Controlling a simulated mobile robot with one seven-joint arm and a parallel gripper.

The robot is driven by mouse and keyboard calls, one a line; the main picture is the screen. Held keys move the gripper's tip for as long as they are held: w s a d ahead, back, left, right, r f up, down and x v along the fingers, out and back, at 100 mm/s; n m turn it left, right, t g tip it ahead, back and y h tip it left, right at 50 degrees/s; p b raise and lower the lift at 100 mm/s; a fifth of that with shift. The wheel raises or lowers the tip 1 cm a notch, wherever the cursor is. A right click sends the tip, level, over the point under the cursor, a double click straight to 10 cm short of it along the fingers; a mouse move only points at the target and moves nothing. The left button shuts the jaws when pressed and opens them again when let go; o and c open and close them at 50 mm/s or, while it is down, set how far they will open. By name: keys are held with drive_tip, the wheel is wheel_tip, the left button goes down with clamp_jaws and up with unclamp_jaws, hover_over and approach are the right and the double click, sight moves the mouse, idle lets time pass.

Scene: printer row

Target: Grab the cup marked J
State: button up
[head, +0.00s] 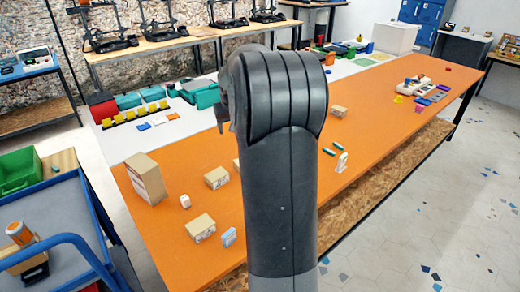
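I cannot make out a cup marked J; no letter is readable at this size. My own dark grey arm fills the middle of the head view and hides part of the orange table (172,228) behind it. A small dark part of my arm sticks out on its left side, but no gripper fingers show, so their state and anything between them are hidden.
Cardboard boxes (147,180) and small white items (185,202) stand on the table's near left part. A blue cart (75,215) with a green bin (20,172) is at left.

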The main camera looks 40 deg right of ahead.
drive_tip(key=w+d+f, duration=0.1)
drive_tip(key=d+f, duration=0.5)
drive_tip(key=w+d+f+m, duration=0.1)
drive_tip(key=w+d+f, duration=0.1)
drive_tip(key=d+f, duration=0.4)
drive_tip(key=w+d+f+m, duration=0.1)
drive_tip(key=d+f, duration=0.4)
drive_tip(key=d, duration=0.2)
drive_tip(key=shift+w+d+f+g, duration=0.2)
drive_tip(key=shift+f+g, duration=0.1)
drive_tip(key=shift+f, duration=0.1)
drive_tip(key=shift+d+x, duration=0.2)
drive_tip(key=shift+x, duration=1.2)
drive_tip(key=shift+d+x, duration=0.2)
drive_tip(key=shift+x, duration=1.2)
drive_tip(key=shift+r, duration=0.1)
drive_tip(key=shift+c, duration=0.3)
drive_tip(key=c, duration=1)
drive_tip(key=shift+r, duration=0.1)
